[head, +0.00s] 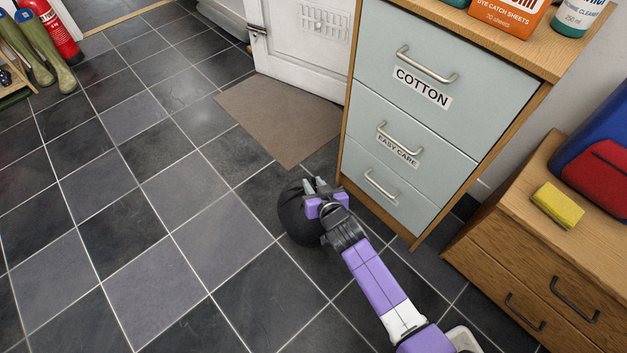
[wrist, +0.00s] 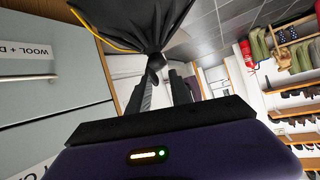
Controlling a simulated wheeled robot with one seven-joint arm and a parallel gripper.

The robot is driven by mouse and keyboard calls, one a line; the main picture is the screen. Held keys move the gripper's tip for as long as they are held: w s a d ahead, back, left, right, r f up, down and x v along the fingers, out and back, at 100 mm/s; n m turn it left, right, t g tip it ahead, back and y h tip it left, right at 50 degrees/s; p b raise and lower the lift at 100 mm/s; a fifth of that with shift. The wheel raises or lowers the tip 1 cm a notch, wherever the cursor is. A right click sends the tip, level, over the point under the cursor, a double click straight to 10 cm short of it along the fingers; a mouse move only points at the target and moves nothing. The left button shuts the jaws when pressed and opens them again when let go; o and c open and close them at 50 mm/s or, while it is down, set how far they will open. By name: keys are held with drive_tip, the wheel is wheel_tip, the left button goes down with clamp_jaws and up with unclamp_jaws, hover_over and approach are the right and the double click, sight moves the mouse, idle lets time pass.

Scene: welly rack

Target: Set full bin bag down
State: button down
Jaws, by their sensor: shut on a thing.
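The full bin bag (head: 297,213) is black and rounded, with its bulk partly hidden behind my gripper in the head view. My gripper (head: 322,190) is shut on the bag's gathered neck, in front of the lower drawers. In the wrist view, the bag (wrist: 130,22) fills the top, its neck twisted to a knot between the two fingers of my gripper (wrist: 163,90). A yellow tie strip shows along the bag's edge. I cannot tell whether the bag touches the floor.
A drawer cabinet (head: 437,110) stands close to the right of the bag. A brown mat (head: 283,117) lies before the white door (head: 300,45). A wooden chest (head: 510,255) is at the right. The tiled floor to the left is clear. Wellies (head: 40,50) and a fire extinguisher (head: 55,32) stand far left.

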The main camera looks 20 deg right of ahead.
drive_tip(key=shift+w+a+f+b, duration=0.15)
drive_tip(key=shift+f+b, duration=1.15)
drive_tip(key=shift+f, duration=0.8)
drive_tip(key=c, duration=1.2)
unclamp_jaws()
drive_tip(key=shift+s+f, duration=0.2)
drive_tip(key=shift+f, duration=0.05)
drive_tip(key=shift+o, duration=0.2)
drive_tip(key=shift+r, duration=0.15)
drive_tip(key=shift+s+r, duration=0.2)
drive_tip(key=shift+s, duration=0.15)
drive_tip(key=p+v, duration=0.3)
drive_tip(key=v, duration=0.8)
drive_tip(key=shift+s, duration=0.1)
